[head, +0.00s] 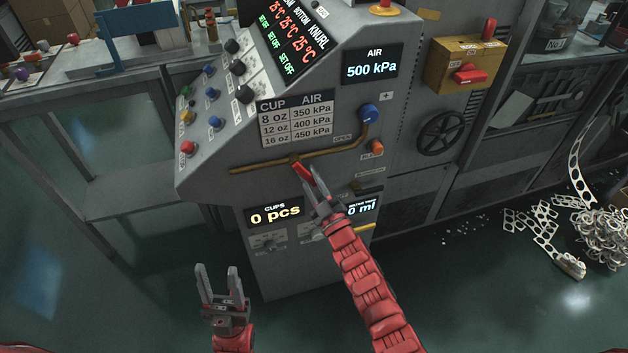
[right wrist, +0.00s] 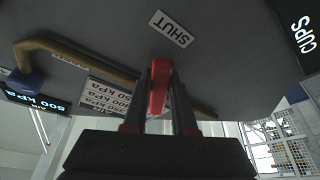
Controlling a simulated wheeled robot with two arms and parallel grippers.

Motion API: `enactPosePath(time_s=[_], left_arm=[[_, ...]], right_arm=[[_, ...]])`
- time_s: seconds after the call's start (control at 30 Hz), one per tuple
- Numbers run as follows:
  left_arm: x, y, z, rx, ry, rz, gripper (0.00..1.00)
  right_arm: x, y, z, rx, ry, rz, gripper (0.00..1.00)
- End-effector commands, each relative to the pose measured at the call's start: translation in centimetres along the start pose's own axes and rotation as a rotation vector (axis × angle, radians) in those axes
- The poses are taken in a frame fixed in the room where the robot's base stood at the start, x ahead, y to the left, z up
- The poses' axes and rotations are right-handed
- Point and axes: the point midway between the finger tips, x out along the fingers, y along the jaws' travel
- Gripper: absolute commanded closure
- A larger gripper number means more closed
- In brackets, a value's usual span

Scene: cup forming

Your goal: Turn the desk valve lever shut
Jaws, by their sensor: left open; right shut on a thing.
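The red valve lever (head: 303,170) sits on a brass pipe (head: 258,164) across the front of the grey machine desk. In the head view it slants down and right from the pipe. My right gripper (head: 317,186) is shut on it, and the right wrist view shows the lever (right wrist: 160,88) between the two fingers. A SHUT label (right wrist: 171,28) is on the panel just beyond the fingertips in the wrist view. An OPEN label (head: 343,138) is above the pipe at right. My left gripper (head: 217,275) is open and empty, low in front of the machine.
A blue knob (head: 369,113) and an orange knob (head: 377,147) are right of the lever. The air display (head: 371,68) reads 500 kPa. The cup and air table (head: 295,119) is above the pipe. The floor left of the machine is clear; scrap strips (head: 600,235) lie at right.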

Motion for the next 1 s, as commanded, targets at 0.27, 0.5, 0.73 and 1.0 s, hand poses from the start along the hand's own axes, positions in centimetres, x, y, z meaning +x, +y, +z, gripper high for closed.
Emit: enactPosePath(time_s=[0.27,0.5,0.73,1.0], left_arm=[[-2.5,0.1,0.4,0.0,0.0,0.0,0.5],[-3.6,0.2,0.6,0.0,0.0,0.0,0.5],[-4.1,0.2,0.7,0.0,0.0,0.0,0.5],[-4.3,0.2,0.7,0.0,0.0,0.0,0.5]], right_arm=[[-0.1,-1.6,0.2,0.234,-0.003,0.098,1.0],[0.0,-2.5,-0.1,0.39,-0.004,0.161,1.0],[0.2,-3.0,-0.5,0.479,-0.004,0.198,1.0],[0.3,-3.2,-0.7,0.518,-0.005,0.213,1.0]])
